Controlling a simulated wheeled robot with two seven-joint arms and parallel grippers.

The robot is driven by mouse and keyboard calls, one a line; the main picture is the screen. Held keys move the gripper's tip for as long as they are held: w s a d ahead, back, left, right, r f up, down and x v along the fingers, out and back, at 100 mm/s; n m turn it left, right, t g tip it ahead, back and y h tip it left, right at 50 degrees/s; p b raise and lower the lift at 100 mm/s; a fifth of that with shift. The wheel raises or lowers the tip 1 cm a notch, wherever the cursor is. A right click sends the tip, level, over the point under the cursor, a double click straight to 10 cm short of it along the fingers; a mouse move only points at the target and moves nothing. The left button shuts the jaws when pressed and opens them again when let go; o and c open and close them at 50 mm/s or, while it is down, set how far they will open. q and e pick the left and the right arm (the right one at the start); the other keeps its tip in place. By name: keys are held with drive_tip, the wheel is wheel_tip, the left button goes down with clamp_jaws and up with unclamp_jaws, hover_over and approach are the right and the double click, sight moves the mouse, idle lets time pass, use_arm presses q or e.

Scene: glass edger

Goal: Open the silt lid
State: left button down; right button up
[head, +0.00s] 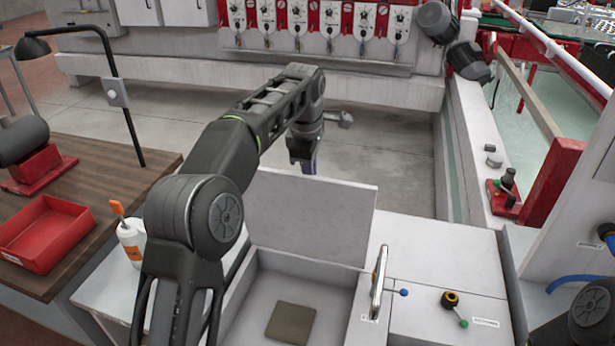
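A flat white panel, which looks like the silt lid (312,218), stands raised at the back edge of an open white compartment (342,293). A flat brown square (291,322) lies on the compartment floor. My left arm reaches over from the left, and my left gripper (304,166) points down behind the top edge of the panel. Its fingertips are dark and partly hidden, so I cannot tell whether they are open or touch the panel. Only a dark part of my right arm shows at the lower right; its gripper is out of view.
A metal handle (379,282), a blue knob (404,292) and a black-and-yellow knob (450,299) stand on the white top to the right. A white bottle (131,243) and a red tray (45,234) are at left. Floor behind the panel is mostly clear.

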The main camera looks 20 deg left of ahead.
use_arm(q)
drive_tip(key=shift+f, duration=0.2)
drive_tip(key=c, duration=1.5)
unclamp_jaws()
drive_tip(key=shift+w, duration=0.1)
drive_tip(key=shift+r, duration=0.1)
